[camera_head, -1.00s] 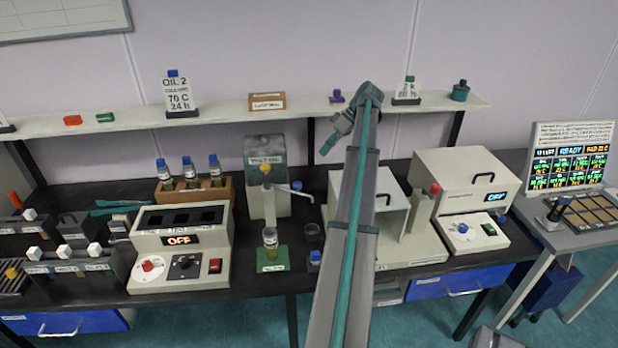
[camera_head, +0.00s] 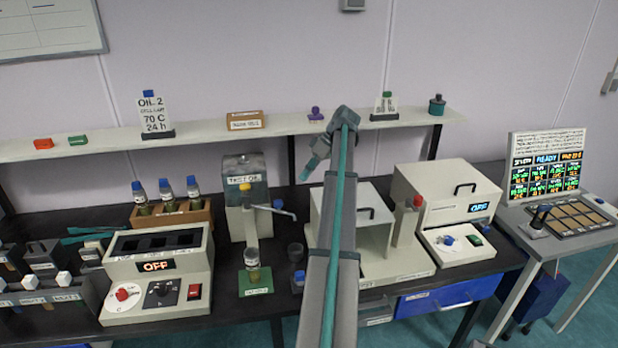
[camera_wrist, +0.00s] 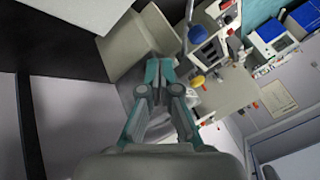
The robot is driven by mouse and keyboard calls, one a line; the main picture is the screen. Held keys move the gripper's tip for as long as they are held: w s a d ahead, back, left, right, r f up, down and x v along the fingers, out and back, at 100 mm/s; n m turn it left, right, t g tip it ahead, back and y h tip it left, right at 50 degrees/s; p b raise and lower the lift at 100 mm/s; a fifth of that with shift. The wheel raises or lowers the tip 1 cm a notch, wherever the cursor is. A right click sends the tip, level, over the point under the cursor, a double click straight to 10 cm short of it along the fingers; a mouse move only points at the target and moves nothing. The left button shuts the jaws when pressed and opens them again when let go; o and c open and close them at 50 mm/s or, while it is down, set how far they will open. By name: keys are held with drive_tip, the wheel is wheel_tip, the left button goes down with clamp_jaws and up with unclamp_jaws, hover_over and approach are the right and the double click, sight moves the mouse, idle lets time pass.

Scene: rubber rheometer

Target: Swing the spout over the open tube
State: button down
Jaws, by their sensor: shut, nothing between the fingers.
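The grey oil dispenser (camera_head: 245,172), labelled TEST OIL, stands at the back of the black bench. The tube (camera_head: 252,262) stands upright in a green stand (camera_head: 256,283) in front of the dispenser. The spout's tip appears to be to the right of the tube, not above it. My gripper (camera_head: 308,174) is in the air, right of the dispenser and apart from the spout. In the wrist view its teal fingers (camera_wrist: 157,68) are closed and empty.
A dark cup (camera_head: 296,252) and a small blue-topped item (camera_head: 299,278) are right of the stand. A heater box (camera_head: 160,280) reading OFF is at left, a bottle rack (camera_head: 172,215) behind it.

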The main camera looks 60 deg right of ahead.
drive_tip(key=w+a+f+p, duration=0.2)
drive_tip(key=a+f, duration=0.3)
drive_tip(key=a, duration=0.2)
drive_tip(key=shift+w+p, duration=0.35)
drive_tip(key=shift+w, duration=0.05)
drive_tip(key=shift+a+f, duration=0.1)
drive_tip(key=shift+f, duration=0.05)
